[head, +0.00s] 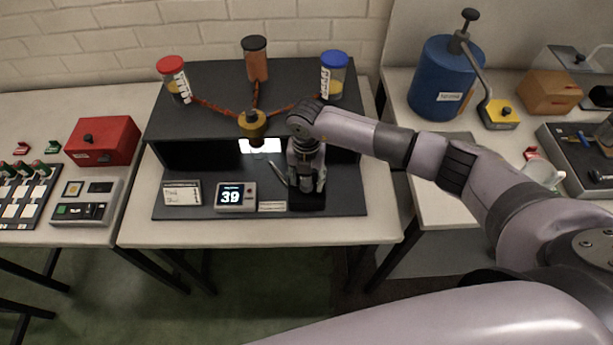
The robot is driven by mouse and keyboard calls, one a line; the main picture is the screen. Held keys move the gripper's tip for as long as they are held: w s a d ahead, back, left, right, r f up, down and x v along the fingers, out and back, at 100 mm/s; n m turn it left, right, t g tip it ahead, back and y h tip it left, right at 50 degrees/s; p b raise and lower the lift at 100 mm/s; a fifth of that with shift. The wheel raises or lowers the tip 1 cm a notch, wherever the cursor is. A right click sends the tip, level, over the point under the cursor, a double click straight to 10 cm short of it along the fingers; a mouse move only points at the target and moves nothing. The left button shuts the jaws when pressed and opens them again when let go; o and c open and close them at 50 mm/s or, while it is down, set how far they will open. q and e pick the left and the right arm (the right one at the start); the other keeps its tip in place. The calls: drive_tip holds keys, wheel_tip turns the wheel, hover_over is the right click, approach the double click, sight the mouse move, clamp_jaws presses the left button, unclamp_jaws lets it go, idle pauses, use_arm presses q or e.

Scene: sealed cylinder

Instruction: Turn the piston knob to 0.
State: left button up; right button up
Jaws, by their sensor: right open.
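My right gripper (306,187) points straight down over a small black box (307,204) at the front right of the dark apparatus. It is open, with its fingers around or just above the top of that box. I cannot see a piston knob clearly; if it is there, the gripper hides it. A grey display unit (236,197) left of the gripper shows lit digits that look like 39. A small label plate (272,207) lies between the display and the black box. My left gripper is not in view.
Jars with red (172,77), black (255,57) and blue (333,73) lids stand on the dark shelf (205,105), tubes running to a yellow-brown part (252,123). A sign card (182,193) stands left. A blue tank (441,80) stands on the right table, a red box (102,141) on the left table.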

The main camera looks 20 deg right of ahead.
drive_tip(key=shift+f, duration=0.5)
drive_tip(key=shift+c, duration=0.2)
clamp_jaws()
